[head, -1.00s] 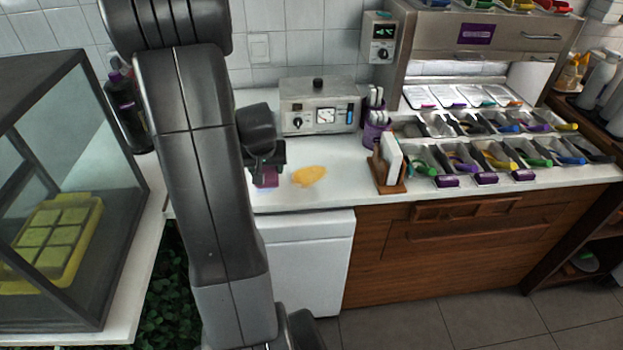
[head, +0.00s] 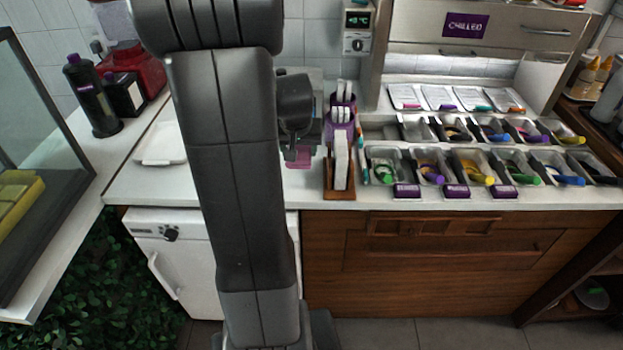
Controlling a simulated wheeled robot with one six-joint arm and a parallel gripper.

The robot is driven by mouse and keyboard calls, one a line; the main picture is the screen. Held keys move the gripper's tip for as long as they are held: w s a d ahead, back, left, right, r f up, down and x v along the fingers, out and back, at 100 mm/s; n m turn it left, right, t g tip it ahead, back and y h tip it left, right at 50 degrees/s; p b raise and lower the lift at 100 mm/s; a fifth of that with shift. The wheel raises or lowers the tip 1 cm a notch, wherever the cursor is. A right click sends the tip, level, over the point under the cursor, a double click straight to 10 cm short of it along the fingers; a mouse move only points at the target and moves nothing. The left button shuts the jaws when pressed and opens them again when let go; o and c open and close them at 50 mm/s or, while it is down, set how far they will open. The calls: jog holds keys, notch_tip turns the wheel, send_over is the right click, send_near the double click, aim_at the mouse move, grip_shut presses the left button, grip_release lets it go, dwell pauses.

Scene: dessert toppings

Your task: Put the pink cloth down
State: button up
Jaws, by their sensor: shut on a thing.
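The pink cloth (head: 298,161) shows as a small pink patch just below my gripper (head: 297,152), which is shut on it. It is over the white counter, left of the wooden napkin stand. I cannot tell whether the cloth touches the counter. My own arm hides much of the counter to the left of the gripper.
The wooden stand with white napkins (head: 341,163) and a purple cutlery cup (head: 342,110) stand close right of the gripper. Topping tubs (head: 386,163) with coloured-handled spoons line the right. A white tray (head: 160,157) sits on the left counter, with dark bottles (head: 92,98) behind.

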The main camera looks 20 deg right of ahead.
aim_at(300, 180)
notch_tip(300, 180, down, 9)
jog(key=shift+a+r, duration=0.1)
dwell(0.3)
jog(key=shift+f+b, duration=0.2)
jog(key=shift+b, duration=0.1)
jog(key=o, duration=1)
jog(key=shift+r, duration=0.2)
jog(key=shift+r, duration=0.2)
jog(key=p+v, duration=0.1)
jog(key=v, duration=1)
jog(key=shift+s+a+r, duration=0.1)
jog(key=shift+s+r, duration=0.05)
jog(key=shift+r, duration=0.15)
jog(key=shift+f, duration=0.1)
